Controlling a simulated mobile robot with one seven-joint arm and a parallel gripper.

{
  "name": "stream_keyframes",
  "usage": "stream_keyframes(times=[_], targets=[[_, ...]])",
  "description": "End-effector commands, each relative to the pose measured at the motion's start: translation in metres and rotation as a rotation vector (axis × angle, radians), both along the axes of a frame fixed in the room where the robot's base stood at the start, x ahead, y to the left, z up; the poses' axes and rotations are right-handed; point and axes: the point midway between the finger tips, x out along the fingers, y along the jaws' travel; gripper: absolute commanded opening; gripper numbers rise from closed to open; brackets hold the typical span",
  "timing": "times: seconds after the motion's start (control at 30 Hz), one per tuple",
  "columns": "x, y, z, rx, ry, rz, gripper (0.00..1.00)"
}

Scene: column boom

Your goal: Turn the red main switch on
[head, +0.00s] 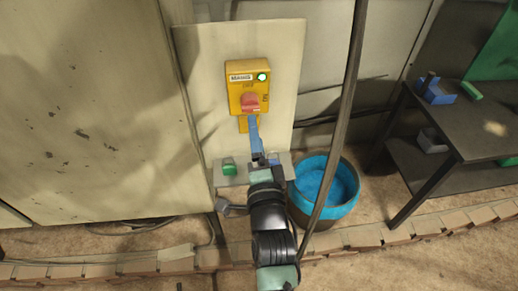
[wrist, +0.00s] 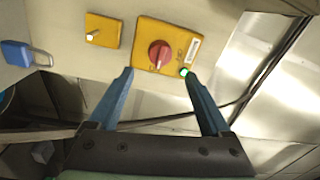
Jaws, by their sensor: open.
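The red main switch (head: 250,103) is a rotary knob on a yellow box (head: 235,90) with a white label and a lit green lamp (head: 262,77). The box is fixed to a pale upright panel. In the wrist view the red knob (wrist: 159,53) lies just beyond the gap between my fingertips, and nothing grips it. I cannot tell surely which position the knob points to. My gripper (wrist: 158,76) is open, with its blue fingers spread apart and empty. In the head view my gripper (head: 254,122) is just below the knob, partly covering the lower yellow plate.
A small yellow plate (wrist: 103,30) with a peg and a blue padlock (wrist: 16,53) are beside the box. A green block (head: 229,168) sits on the ledge below. A blue-rimmed tub (head: 345,205), a dark slanting pole (head: 344,105) and a dark table (head: 470,125) stand right.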

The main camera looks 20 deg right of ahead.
Motion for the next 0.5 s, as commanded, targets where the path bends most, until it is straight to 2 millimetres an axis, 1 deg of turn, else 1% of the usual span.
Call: stream_keyframes(times=[0.03, 0.2, 0.33, 0.5], targets=[[-0.01, 0.001, 0.0, -0.004, 0.005, -0.003, 0.82], [-0.032, 0.008, -0.004, -0.002, 0.001, -0.002, 0.82], [-0.043, 0.012, -0.004, -0.001, 0.001, -0.001, 0.82], [-0.047, 0.014, -0.004, 0.001, 0.001, 0.0, 0.82]])
